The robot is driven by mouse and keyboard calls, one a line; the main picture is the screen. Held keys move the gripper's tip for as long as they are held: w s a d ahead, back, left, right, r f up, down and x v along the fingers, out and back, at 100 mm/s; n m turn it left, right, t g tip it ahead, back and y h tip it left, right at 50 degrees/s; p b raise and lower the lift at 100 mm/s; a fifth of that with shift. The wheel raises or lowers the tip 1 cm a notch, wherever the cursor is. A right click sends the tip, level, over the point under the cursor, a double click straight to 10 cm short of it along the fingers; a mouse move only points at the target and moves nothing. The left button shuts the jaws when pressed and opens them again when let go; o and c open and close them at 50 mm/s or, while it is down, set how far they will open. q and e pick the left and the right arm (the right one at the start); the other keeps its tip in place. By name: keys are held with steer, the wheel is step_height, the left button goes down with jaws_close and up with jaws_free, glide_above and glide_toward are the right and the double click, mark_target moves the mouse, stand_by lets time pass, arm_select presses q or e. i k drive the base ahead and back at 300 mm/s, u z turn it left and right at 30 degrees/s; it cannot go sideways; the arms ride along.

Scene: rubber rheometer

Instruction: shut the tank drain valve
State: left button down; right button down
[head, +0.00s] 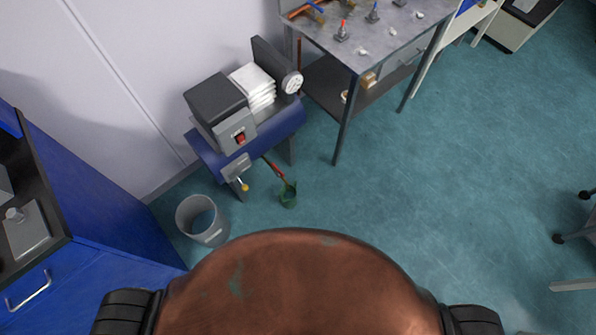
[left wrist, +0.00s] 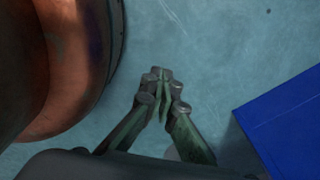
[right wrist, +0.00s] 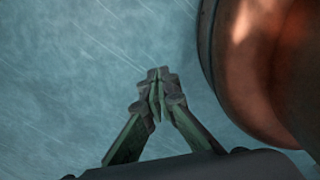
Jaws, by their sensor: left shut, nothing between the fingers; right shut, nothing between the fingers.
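In the head view a grey machine (head: 222,108) with a red switch stands on a blue stand (head: 262,137) against the wall. A small grey block with a short lever and yellow knob (head: 245,187) sits low on its front; this may be the drain valve, but I cannot tell whether it is open or shut. A red-handled green item (head: 288,194) is beside it, near the floor. My left gripper (left wrist: 163,77) is shut and empty above the floor in the left wrist view. My right gripper (right wrist: 156,77) is shut and empty in the right wrist view. Neither shows in the head view.
A grey bin (head: 205,222) stands on the floor before the stand. A blue cabinet (head: 95,195) is at left, and its likely side (left wrist: 285,125) is near my left gripper. A metal workbench (head: 385,40) stands at the back. The floor at right is mostly clear.

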mark_target(273, 164)
steer(key=z, duration=0.15)
steer(key=k, duration=0.35)
steer(key=u, duration=1.45)
